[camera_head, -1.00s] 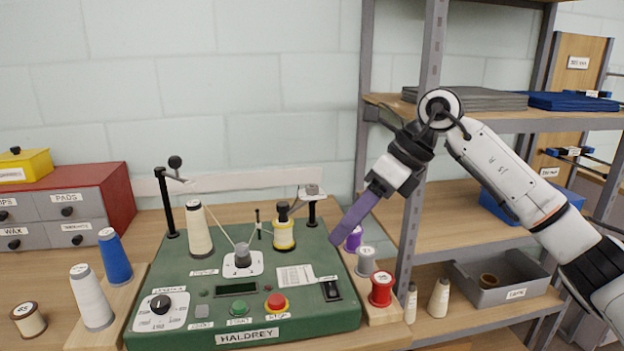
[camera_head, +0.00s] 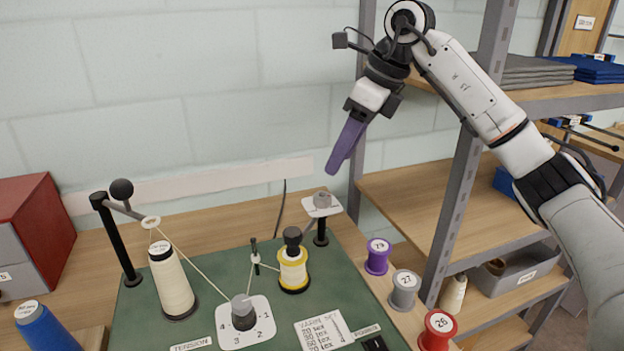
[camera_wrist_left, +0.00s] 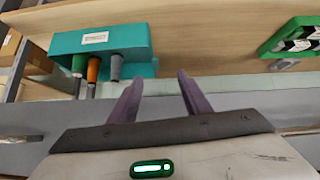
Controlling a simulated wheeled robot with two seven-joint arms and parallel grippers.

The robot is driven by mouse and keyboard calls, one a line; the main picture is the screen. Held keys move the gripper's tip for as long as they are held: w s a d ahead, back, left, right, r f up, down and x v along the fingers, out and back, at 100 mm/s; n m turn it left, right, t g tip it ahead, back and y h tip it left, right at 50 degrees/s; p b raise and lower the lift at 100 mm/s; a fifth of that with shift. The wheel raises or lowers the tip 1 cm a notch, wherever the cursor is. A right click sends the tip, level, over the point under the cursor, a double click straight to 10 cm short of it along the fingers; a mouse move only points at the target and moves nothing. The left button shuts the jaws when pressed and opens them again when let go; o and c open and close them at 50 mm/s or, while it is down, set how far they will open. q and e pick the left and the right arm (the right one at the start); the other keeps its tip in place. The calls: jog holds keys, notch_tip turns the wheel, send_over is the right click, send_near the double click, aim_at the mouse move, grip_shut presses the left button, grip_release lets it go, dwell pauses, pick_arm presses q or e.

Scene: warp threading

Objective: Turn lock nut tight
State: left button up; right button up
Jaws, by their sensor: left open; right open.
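The green machine (camera_head: 215,265) fills the lower middle of the head view. A yellow bobbin (camera_head: 293,272) with a black knob (camera_head: 292,237) on top stands on it. A grey nut-like cap (camera_head: 322,200) sits on a white plate on a black post behind the bobbin. I cannot tell which of these is the lock nut. My right gripper (camera_head: 332,170) is open and empty, with purple fingers pointing down and slightly left, above the post and apart from it. In the left wrist view, my left gripper (camera_wrist_left: 157,80) is open with nothing between its fingers.
Purple (camera_head: 377,258), grey (camera_head: 404,292) and red (camera_head: 437,330) spools stand at right, beside the shelf post (camera_head: 463,190). A teal bin (camera_wrist_left: 108,43) lies beyond my left gripper.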

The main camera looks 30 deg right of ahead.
aim_at(322, 195)
jog(key=x, duration=0.8)
jog(key=shift+s+a+f+p, duration=0.1)
jog(key=shift+s+f+p, duration=0.15)
jog(key=shift+p, duration=0.1)
jog(key=shift+w+a+f, duration=0.1)
jog(key=shift+w+f, duration=0.1)
jog(key=shift+f, duration=0.15)
jog(key=c, duration=1.1)
pick_arm(q)
jog(key=shift+s+d+r, duration=0.1)
jog(key=shift+s, duration=0.65)
